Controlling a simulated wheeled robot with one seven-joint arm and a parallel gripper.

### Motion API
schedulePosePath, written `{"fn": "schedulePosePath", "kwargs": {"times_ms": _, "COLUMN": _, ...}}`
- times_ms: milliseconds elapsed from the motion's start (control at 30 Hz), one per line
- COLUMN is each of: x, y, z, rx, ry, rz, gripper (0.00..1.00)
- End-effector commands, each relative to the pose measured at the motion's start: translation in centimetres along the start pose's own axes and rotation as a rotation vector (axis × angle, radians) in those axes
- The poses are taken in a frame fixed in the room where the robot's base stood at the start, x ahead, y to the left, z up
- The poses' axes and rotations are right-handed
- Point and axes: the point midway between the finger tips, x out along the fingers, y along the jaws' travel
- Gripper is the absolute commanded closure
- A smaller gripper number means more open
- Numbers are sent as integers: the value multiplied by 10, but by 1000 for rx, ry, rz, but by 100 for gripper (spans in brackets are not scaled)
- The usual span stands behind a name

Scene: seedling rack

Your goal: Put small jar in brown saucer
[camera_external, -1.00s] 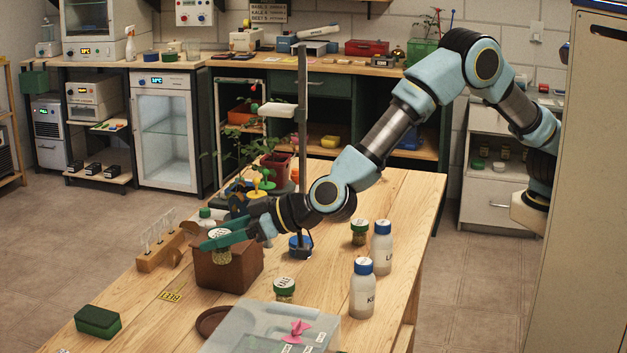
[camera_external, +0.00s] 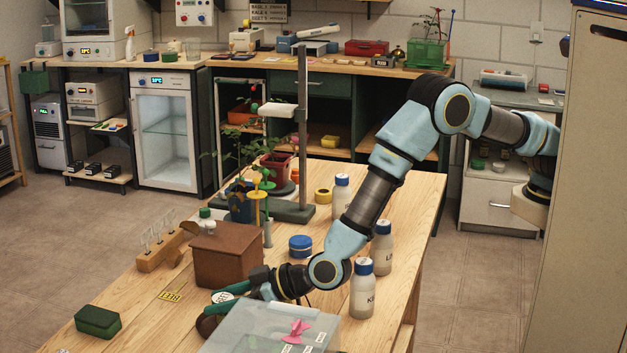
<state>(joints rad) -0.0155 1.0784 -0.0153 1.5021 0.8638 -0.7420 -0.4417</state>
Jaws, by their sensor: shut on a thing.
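The small jar (camera_external: 222,297), with a pale labelled lid, is between the green fingers of my gripper (camera_external: 223,299). My gripper is shut on it and reaches in low from the right. The brown saucer (camera_external: 206,326) is on the table just below the jar and fingers, partly hidden by them and by the clear bin. The jar's lower part is hidden, so I cannot tell whether it touches the saucer.
A clear bin (camera_external: 240,338) with a pink item is close at the right of the saucer. A brown box (camera_external: 222,258) stands behind the gripper. White bottles with blue caps (camera_external: 362,292) stand right of my arm.

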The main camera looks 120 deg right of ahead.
Motion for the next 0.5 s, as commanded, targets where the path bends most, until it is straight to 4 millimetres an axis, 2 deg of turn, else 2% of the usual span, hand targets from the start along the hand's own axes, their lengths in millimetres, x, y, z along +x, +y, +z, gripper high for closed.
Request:
{"fn": "schedulePosePath", "kwargs": {"times_ms": 100, "x": 4, "y": 0, "z": 9, "rx": 0, "ry": 1, "rz": 0, "gripper": 100}}
{"fn": "schedulePosePath", "kwargs": {"times_ms": 500, "x": 6, "y": 0, "z": 14, "rx": 1, "ry": 2, "rz": 0, "gripper": 100}}
